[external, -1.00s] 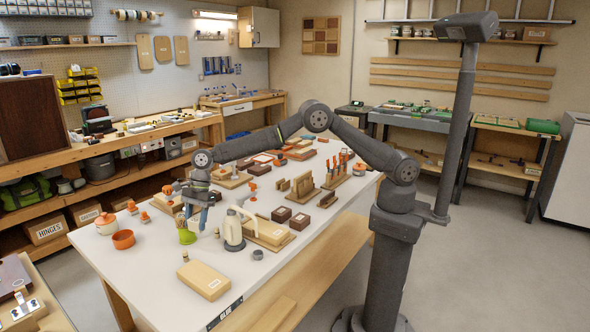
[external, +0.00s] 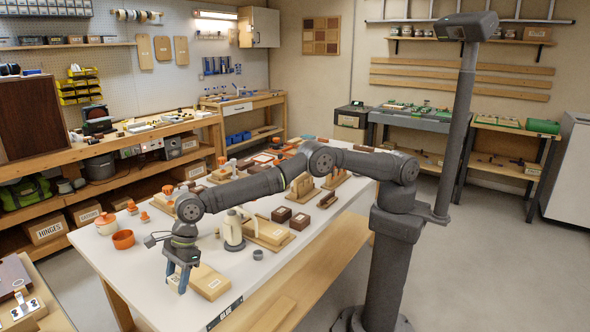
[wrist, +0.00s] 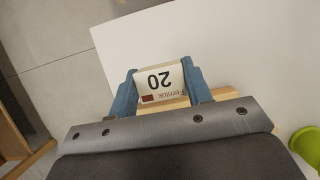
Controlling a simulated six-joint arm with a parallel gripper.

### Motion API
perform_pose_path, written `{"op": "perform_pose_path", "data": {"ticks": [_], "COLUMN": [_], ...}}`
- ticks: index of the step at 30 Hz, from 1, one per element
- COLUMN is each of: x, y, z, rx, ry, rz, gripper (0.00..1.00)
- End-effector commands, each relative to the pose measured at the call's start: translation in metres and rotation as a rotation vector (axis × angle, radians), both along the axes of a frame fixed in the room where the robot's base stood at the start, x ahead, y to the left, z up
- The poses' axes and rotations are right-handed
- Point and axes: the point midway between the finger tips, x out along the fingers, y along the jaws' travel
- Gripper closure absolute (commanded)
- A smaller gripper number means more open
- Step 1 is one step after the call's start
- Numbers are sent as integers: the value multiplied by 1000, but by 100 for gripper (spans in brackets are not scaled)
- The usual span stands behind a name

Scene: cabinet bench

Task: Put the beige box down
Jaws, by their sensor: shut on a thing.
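My gripper (external: 175,283) points down over the front left part of the white bench. In the wrist view my gripper (wrist: 159,73) has its blue fingers shut on a pale beige box (wrist: 160,84). In the external view the held box is largely hidden between the fingers. I cannot tell whether its underside touches the bench (external: 137,281).
A larger flat tan box (external: 209,284) lies right beside the fingers. An orange bowl (external: 123,239) stands behind left. Bare bench lies left of the gripper.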

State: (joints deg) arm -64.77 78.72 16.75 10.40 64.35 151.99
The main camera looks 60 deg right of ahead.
Motion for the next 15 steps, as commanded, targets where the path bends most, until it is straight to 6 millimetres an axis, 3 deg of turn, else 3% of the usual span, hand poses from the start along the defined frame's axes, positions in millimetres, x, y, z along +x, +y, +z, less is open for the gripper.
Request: {"op": "perform_pose_path", "data": {"ticks": [4,11,15], "x": [-8,-12,-12], "y": [12,17,16], "z": [-9,-16,-35], "rx": [1,0,-3], "ry": [0,0,1], "rz": [1,0,-1], "gripper": [79,79,79]}}
